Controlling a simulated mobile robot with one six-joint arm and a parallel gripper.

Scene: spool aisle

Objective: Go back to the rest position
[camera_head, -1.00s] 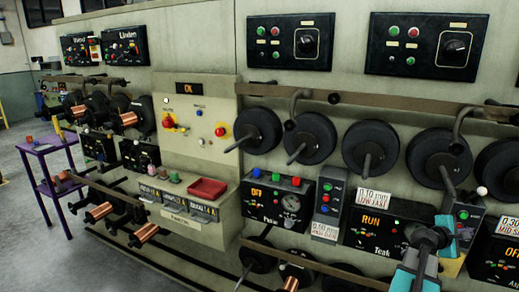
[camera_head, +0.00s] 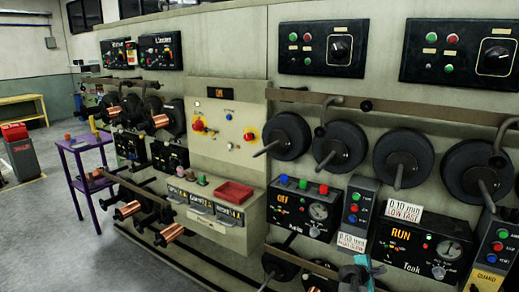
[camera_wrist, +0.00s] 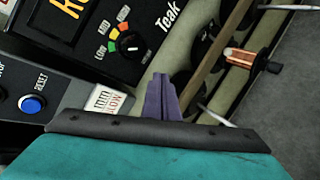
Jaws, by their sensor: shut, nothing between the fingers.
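My gripper (camera_wrist: 161,93) shows in the wrist view as narrow purple-grey fingers, shut and empty, beyond a dark plate and teal body. In the head view only a small dark and teal part of my arm shows at the bottom edge; the fingertips cannot be made out there. The Teak control box (camera_head: 412,243), with RUN lit, is just right of and above that part. The Teak box (camera_wrist: 110,35) also fills the upper left of the wrist view, tilted, with its dial beyond the fingers. The fingers appear apart from it.
A long machine wall has several dark spools (camera_head: 403,159) under a brown rail (camera_head: 430,109). A red tray (camera_head: 233,192) sits on a ledge. A purple stand (camera_head: 84,146) and a red-topped bin (camera_head: 20,150) are at left. Open grey floor (camera_head: 50,230) lies at lower left.

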